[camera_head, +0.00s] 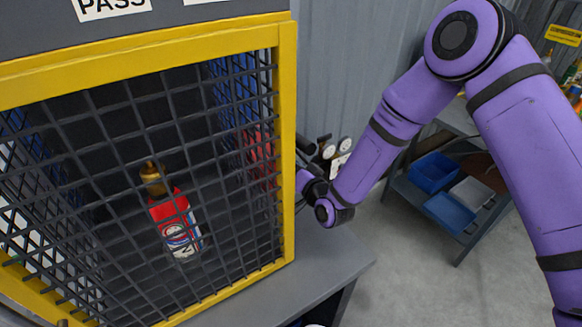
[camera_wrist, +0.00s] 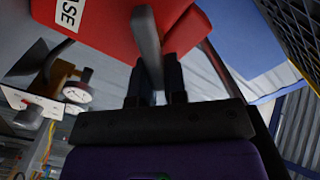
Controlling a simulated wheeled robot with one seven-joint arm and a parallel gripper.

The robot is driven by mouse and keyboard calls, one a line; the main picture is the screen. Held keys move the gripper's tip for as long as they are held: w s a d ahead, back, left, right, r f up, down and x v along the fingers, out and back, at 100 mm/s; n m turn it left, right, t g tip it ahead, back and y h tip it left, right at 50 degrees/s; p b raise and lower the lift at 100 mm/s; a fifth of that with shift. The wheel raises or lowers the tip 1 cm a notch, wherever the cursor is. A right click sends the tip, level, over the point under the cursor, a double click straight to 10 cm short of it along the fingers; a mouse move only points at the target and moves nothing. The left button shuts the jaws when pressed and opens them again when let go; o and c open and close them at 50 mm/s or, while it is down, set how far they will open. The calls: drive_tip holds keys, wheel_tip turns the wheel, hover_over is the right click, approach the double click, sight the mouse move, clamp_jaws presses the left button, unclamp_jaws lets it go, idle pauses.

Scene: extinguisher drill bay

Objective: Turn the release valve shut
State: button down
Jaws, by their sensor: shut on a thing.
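In the head view, my purple wrist is at the right side of the yellow-framed cage (camera_head: 285,140), and the fingers and lever are hidden behind the frame post. A red patch (camera_head: 262,150) shows through the mesh there; I cannot tell whether it is the valve body.
A red extinguisher (camera_head: 175,225) with a brass top stands inside the mesh cage. Round gauges (camera_head: 328,151) sit by the corrugated wall near my wrist; one gauge (camera_wrist: 77,94) also shows in the wrist view. Blue bins (camera_head: 433,172) fill a shelf at right. Grey floor is clear below.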

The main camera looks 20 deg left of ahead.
drive_tip(key=shift+w+d+f+m, duration=0.1)
drive_tip(key=shift+f+m, duration=0.25)
drive_tip(key=shift+m, duration=1.2)
drive_tip(key=shift+w+d+f+m, duration=0.15)
drive_tip(key=shift+f+m, duration=0.25)
drive_tip(key=shift+m, duration=1.2)
drive_tip(key=shift+w+d+f+m, duration=0.1)
drive_tip(key=shift+f+m, duration=0.25)
drive_tip(key=shift+m, duration=1.2)
drive_tip(key=c, duration=1.2)
unclamp_jaws()
drive_tip(key=shift+o, duration=0.2)
drive_tip(key=v, duration=1)
drive_tip(key=shift+s+d, duration=0.2)
drive_tip(key=shift+s, duration=0.15)
